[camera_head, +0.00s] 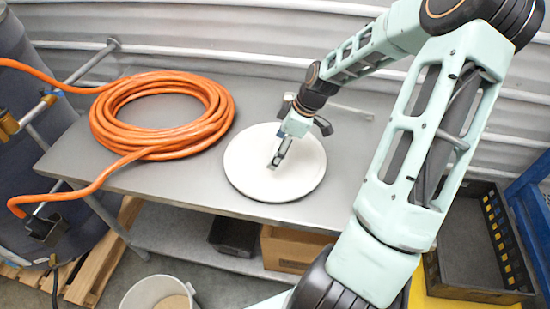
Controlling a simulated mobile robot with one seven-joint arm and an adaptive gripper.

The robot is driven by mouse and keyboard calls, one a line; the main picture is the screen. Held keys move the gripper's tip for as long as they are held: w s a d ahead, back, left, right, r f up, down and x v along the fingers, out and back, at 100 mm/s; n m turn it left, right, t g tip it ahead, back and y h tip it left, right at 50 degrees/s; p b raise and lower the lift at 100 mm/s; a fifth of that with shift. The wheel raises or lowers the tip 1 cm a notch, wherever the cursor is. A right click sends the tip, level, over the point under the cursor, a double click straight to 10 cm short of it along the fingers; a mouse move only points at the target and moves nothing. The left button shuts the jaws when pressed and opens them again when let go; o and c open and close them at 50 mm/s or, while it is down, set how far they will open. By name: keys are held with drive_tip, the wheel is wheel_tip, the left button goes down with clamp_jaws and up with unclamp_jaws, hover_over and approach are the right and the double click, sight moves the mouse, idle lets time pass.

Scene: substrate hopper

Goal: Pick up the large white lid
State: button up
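The large white lid (252,174) is a round, flat disc lying on the grey metal table (200,188), near its middle. My gripper (275,164) is over the lid, right of its centre, with its fingers pointing down and to the left. The fingertips are at or just above a small raised part in the middle of the lid, which looks like a knob or handle. The fingers cover most of that part. I cannot tell whether they touch it or how far apart they are.
A coiled orange hose (163,112) lies on the table left of the lid. A white bucket (160,292) stands on the floor in front. A cardboard box (290,248) and a black bin (234,236) sit on the lower shelf. A black crate (470,240) is at the right.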

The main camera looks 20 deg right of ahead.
drive_tip(key=c, duration=0.9)
drive_tip(key=shift+c, duration=0.2)
drive_tip(key=shift+r, duration=0.1)
drive_tip(key=shift+r, duration=0.4)
wheel_tip(320, 180, up, 2)
drive_tip(key=shift+w+d+r+b, duration=0.1)
drive_tip(key=shift+b, duration=0.2)
drive_tip(key=s+a+r+p, duration=0.2)
drive_tip(key=s+r+p, duration=0.2)
drive_tip(key=s+r, duration=0.6)
drive_tip(key=shift+s+a, duration=0.3)
drive_tip(key=shift+s, duration=1.7)
drive_tip(key=shift+w, duration=0.1)
